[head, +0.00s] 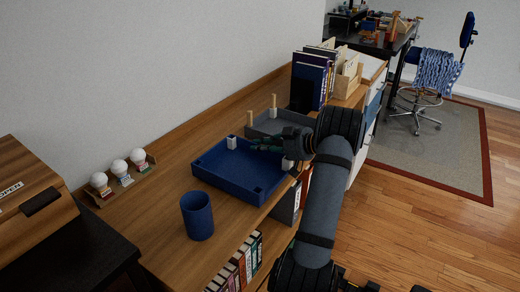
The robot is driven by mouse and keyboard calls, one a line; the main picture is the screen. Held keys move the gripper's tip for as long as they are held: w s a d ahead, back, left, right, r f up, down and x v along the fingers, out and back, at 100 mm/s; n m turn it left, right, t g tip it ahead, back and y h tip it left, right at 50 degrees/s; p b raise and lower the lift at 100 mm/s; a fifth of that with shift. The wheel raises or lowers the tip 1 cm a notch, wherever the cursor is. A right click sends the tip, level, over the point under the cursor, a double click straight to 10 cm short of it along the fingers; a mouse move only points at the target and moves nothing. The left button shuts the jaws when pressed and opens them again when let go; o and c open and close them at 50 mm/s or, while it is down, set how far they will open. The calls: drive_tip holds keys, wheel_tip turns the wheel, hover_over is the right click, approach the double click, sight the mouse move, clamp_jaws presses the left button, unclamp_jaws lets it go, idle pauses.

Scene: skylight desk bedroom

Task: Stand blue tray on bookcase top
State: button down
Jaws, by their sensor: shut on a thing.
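The blue tray (225,168) is a shallow square tray with dark corner spots, at the middle of the head view over the bookcase top (160,212). It looks about level; I cannot tell whether its underside touches the wood. My gripper (256,144) reaches in from the right and is shut on the tray's far right rim. The fingertips are small and partly merge with the dark rim. White blocks (232,142) show at the tray's far corner and near its right corner, partly behind my gripper.
A grey tray (262,130) with wooden pegs stands right behind. A blue cup (198,216) stands in front. A small rack with white round-topped items (122,173) is at left. Books (308,80) stand at the back right. Bare wood lies left of the tray.

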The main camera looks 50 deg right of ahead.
drive_tip(key=shift+f, duration=0.35)
drive_tip(key=shift+f, duration=0.1)
drive_tip(key=c, duration=1.8)
unclamp_jaws()
drive_tip(key=shift+c, duration=0.2)
drive_tip(key=shift+s, duration=0.15)
drive_tip(key=v, duration=1)
drive_tip(key=shift+s+r, duration=0.3)
drive_tip(key=shift+s+r+p, duration=0.15)
drive_tip(key=shift+s+p, duration=0.15)
drive_tip(key=shift+s, duration=0.2)
